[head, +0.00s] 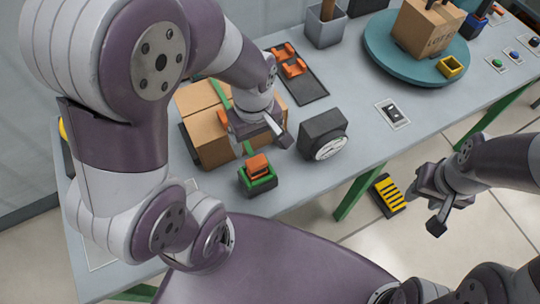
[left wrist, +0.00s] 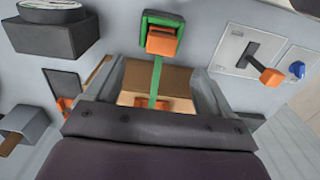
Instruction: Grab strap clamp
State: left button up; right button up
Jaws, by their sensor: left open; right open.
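The strap clamp (head: 258,174) is a green base with an orange block on top. It sits on the table by the near side of a cardboard box (head: 203,101), and a green strap (head: 219,92) runs over that box. In the left wrist view the clamp (left wrist: 161,36) is at the top centre, with the strap running down from it between my fingers. My left gripper (head: 262,138) is open above the box's right part, just behind the clamp and apart from it. My right gripper (head: 436,208) is open and empty, off the table's front side at the right.
A black block with a round pale face (head: 323,135) stands right of the clamp. A dark tray with orange parts (head: 297,72) lies behind. A teal turntable (head: 385,52) carries another carton. An orange-handled lever (left wrist: 262,62) shows in the wrist view. A yellow-striped pedal (head: 388,194) is on the floor.

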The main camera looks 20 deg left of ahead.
aim_at(256, 161)
pick_arm(q)
jog(key=f, duration=0.2)
jog(key=s+f, duration=0.1)
jog(key=shift+s+a+f, duration=0.15)
jog(key=shift+a+f, duration=0.05)
jog(key=shift+f, duration=0.2)
jog(key=f, duration=0.1)
jog(key=w+f, duration=0.1)
jog(key=f, duration=0.2)
jog(key=shift+w+d, duration=0.15)
jog(key=shift+w, duration=0.1)
jog(key=f, duration=0.4)
jog(key=shift+s+a, duration=0.25)
jog(key=shift+s, duration=0.1)
jog(key=shift+w+f, duration=0.1)
jog(key=shift+f, duration=0.15)
jog(key=shift+w+d, duration=0.1)
jog(key=shift+w, duration=0.05)
jog(key=c, duration=1.1)
jog(key=shift+r, duration=0.1)
